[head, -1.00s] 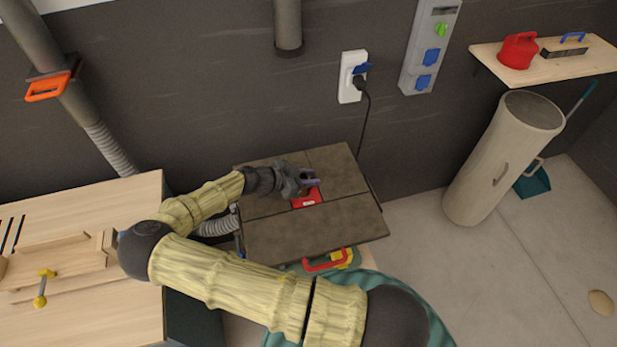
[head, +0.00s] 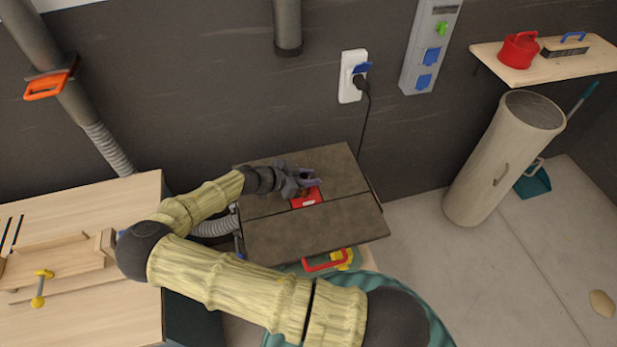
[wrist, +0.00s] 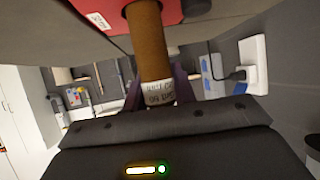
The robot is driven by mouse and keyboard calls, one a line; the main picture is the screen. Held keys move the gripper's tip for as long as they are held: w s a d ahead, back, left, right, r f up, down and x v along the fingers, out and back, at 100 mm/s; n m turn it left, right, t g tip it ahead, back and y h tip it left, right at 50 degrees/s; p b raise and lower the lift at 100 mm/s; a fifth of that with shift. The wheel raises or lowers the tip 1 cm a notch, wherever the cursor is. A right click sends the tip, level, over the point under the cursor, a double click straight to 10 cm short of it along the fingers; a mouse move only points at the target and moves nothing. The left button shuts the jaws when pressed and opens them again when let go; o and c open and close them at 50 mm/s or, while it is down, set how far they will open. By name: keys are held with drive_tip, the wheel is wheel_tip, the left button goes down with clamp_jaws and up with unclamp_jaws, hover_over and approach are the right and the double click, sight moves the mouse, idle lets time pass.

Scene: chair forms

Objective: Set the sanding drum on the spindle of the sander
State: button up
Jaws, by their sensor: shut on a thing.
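The sanding drum, a brown cylinder (wrist: 150,42) with a white printed band, is between the purple fingers of my gripper (wrist: 157,88) in the wrist view. My gripper (head: 308,180) is shut on it, over the sander's dark tabletop (head: 320,230). The drum's far end overlaps the red insert (wrist: 171,10), which also shows in the head view (head: 306,201). I cannot tell whether the drum touches the insert or is around the spindle. The spindle itself is hidden.
A wooden bench (head: 80,300) with a clamp stands left of the sander. The dark wall with a socket (head: 352,77) and hanging cord is behind it.

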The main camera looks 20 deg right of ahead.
drive_tip(key=shift+f+b, duration=1.25)
drive_tip(key=shift+f, duration=0.1)
idle(0.5)
drive_tip(key=o, duration=1.1)
drive_tip(key=b+v, duration=0.5)
drive_tip(key=v, duration=1.2)
drive_tip(key=shift+a+r, duration=0.2)
